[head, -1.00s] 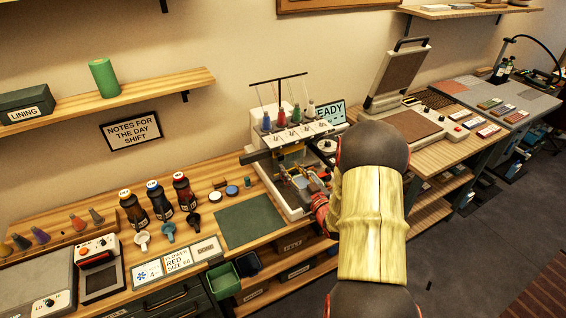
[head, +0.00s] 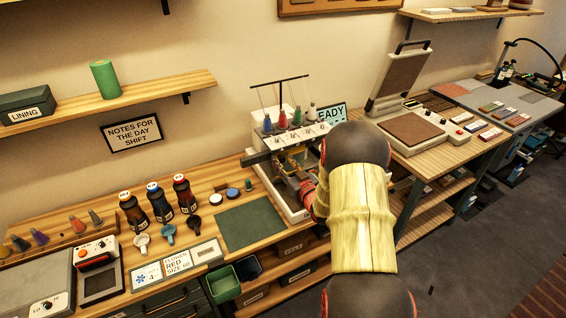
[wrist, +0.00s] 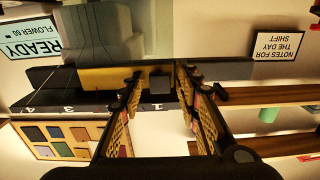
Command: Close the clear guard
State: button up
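The white embroidery machine (head: 262,172) stands on the wooden table, with coloured thread cones on top. The clear guard cannot be made out for certain in either view. My gripper (head: 296,182) is low at the front of the machine, under its head, partly covered by my own arm. In the wrist view, my gripper (wrist: 162,98) shows two patterned yellow-and-dark fingers with a clear gap and nothing seen held between them. A yellow part of the machine (wrist: 100,77) with a dark block lies just beyond the fingertips. Contact cannot be told.
A green mat (head: 250,224), several dark bottles (head: 160,202) and small cups sit left of the machine. An open heat press (head: 412,128) stands to the right. A READY sign (head: 331,112) is behind the machine, also in the wrist view (wrist: 30,35).

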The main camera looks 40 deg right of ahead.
grip_shut()
dwell(0.7)
